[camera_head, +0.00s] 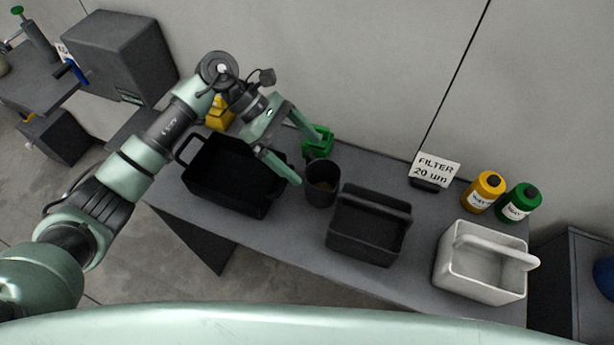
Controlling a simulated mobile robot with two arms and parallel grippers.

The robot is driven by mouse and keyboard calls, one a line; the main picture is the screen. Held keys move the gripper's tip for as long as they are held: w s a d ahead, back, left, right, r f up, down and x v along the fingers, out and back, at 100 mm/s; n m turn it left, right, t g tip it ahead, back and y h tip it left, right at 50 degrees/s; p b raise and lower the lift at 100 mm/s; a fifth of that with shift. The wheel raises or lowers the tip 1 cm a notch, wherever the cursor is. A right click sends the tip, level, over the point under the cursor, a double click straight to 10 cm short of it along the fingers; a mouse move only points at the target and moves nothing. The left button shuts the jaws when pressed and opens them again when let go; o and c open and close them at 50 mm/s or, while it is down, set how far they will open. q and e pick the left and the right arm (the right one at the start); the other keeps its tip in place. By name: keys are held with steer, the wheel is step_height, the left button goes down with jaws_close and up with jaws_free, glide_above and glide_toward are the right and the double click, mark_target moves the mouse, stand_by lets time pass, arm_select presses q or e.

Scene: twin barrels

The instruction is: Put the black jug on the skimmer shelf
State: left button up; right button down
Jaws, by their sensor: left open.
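No thing here is labelled as the black jug. A dark, round, open-topped cup-like vessel (321,190) on the bench could be it; I cannot make out a handle on it. My left gripper (309,160) is open, with its two fingers spread just behind and left of this vessel's rim; I cannot tell if they touch it. My right gripper is not in view. No sign marks a skimmer shelf, and I cannot tell whether it is in view.
On the grey bench (290,245) stand a black bin (225,197), a dark caddy (365,240), a white caddy (480,283), a green object (317,143), a yellow object (219,114), a yellow bottle (484,191), a green bottle (519,203) and a "FILTER 20 um" sign (433,170).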

mark_target(319, 172)
arm_select(q)
steer(key=shift+s+d+f+p, duration=0.2)
steer(key=shift+d+f+p, duration=0.1)
steer(key=shift+d, duration=0.15)
steer(key=shift+s+d+f+p, duration=0.2)
steer(key=shift+d+p, duration=0.1)
steer(key=shift+d, duration=0.1)
steer(key=p+x, duration=0.1)
steer(key=x, duration=0.3)
steer(key=shift+s+a+f+p, duration=0.1)
steer(key=shift+a+p, duration=0.05)
steer(key=shift+p, duration=0.25)
steer(key=shift+f, duration=0.1)
steer(key=c, duration=2.1)
jaws_close()
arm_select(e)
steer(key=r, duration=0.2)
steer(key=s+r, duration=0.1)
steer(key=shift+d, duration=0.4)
